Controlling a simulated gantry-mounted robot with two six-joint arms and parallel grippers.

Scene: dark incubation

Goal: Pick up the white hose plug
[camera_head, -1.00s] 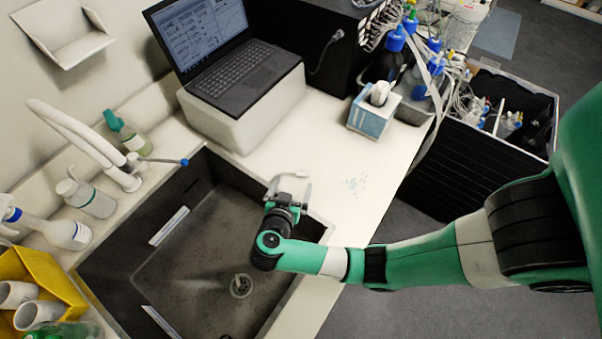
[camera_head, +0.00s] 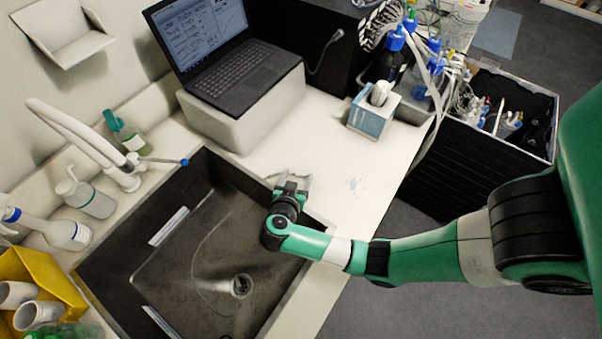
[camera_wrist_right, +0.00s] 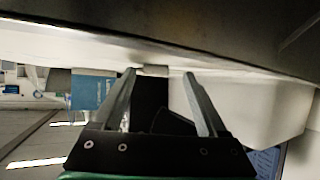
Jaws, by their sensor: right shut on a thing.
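My right gripper (camera_head: 291,183) is at the back right edge of the sink, low over the white counter. In the right wrist view its two fingers (camera_wrist_right: 160,73) close on a small pale piece, the white hose plug (camera_wrist_right: 153,71), held between the fingertips. In the head view the gripper mostly hides the plug. My left gripper is in neither view.
The dark sink (camera_head: 190,275) lies left of my gripper, with a thin curved line across its floor. A laptop (camera_head: 215,65) on a white block stands behind. A blue tissue box (camera_head: 371,118) is on the counter at right.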

